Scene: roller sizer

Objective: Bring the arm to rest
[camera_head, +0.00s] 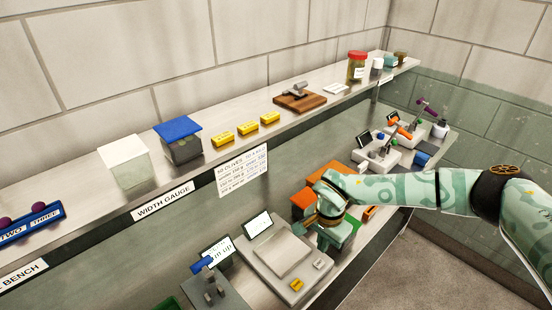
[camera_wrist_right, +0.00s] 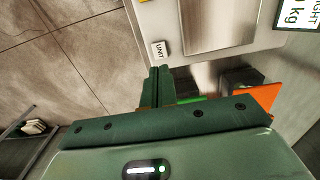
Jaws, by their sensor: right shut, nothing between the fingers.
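My right arm (camera_head: 400,190), pale green with darker patterns, reaches in from the right over the lower bench. My right gripper (camera_head: 322,241) points down beside the scale with the steel plate (camera_head: 282,252). In the right wrist view its dark green fingers (camera_wrist_right: 160,86) are together with nothing between them. The scale's edge and a "UNIT" label (camera_wrist_right: 160,50) show just past the fingertips there. An orange bin (camera_head: 303,198) and a green bin (camera_head: 349,229) lie partly hidden behind my wrist. My left gripper is not in view.
The upper shelf holds a clear box (camera_head: 125,165), a blue-lidded box (camera_head: 180,140), yellow blocks (camera_head: 246,128), a wooden board (camera_head: 300,102) and a red-lidded jar (camera_head: 356,66). Small devices (camera_head: 378,150) stand farther along the bench. The floor (camera_head: 405,270) at lower right is clear.

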